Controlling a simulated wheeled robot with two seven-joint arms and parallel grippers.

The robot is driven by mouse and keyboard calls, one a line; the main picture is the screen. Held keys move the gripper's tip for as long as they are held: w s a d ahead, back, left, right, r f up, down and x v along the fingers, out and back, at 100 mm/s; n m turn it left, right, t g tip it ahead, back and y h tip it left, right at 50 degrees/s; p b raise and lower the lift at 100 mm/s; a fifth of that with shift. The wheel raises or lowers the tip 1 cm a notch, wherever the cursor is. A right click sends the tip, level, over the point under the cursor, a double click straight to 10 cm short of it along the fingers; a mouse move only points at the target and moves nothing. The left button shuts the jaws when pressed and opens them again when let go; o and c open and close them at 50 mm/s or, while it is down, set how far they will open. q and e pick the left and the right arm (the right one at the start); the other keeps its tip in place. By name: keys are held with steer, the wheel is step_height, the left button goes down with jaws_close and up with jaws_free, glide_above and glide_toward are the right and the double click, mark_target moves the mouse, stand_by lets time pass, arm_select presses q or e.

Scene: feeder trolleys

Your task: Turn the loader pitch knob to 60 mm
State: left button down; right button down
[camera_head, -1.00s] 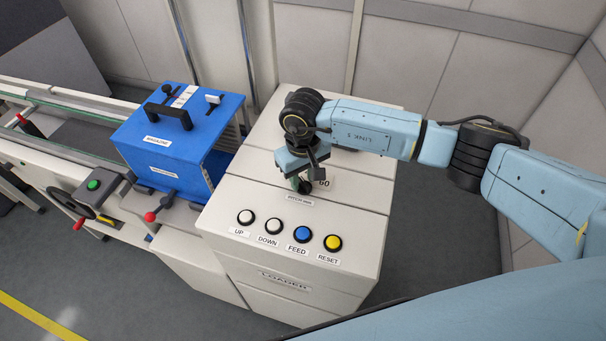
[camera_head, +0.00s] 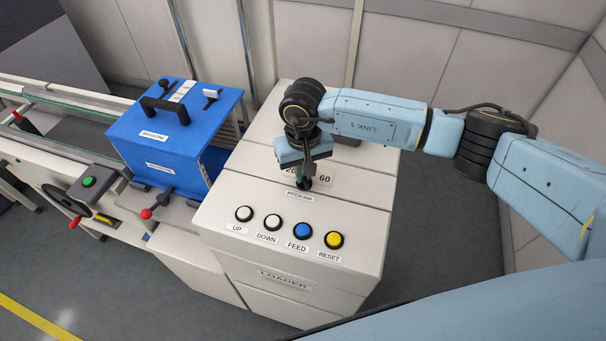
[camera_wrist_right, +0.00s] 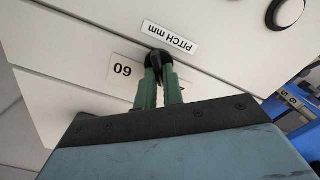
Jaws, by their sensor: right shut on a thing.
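The loader's pitch knob is a small black knob (camera_wrist_right: 154,60), held between the green fingers of my right gripper (camera_wrist_right: 158,78) in the right wrist view. In the head view my right gripper (camera_head: 302,181) points down over the knob, which is mostly hidden there. The label PITCH mm (camera_head: 299,195) is just in front of the knob. The mark 60 (camera_head: 325,178) shows to the right of the gripper; other scale marks are partly covered. Where the knob's pointer stands cannot be seen. My left gripper is not in view.
In front of the knob are the UP (camera_head: 244,214), DOWN (camera_head: 273,222), FEED (camera_head: 303,230) and RESET (camera_head: 334,239) buttons on the loader top (camera_head: 230,188). A blue magazine (camera_head: 200,135) with a black handle stands to the left, beside a conveyor.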

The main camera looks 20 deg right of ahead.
steer(key=m+b, duration=0.4)
steer(key=m, duration=0.1)
steer(key=shift+d+f+b, duration=0.15)
steer(key=shift+b, duration=0.15)
steer(key=m+b, duration=0.4)
steer(key=m, duration=0.2)
steer(key=shift+d, duration=0.1)
steer(key=m+b, duration=0.2)
steer(key=m, duration=0.1)
steer(key=shift+s, duration=0.15)
steer(key=shift+r+m+b, duration=0.2)
steer(key=shift+m+b, duration=0.55)
steer(key=shift+m, duration=0.85)
steer(key=c, duration=1.5)
jaws_free()
steer(key=shift+s, duration=0.1)
step_height(320, 180, up, 13)
steer(key=shift+r+b, duration=0.2)
steer(key=shift+b, duration=0.15)
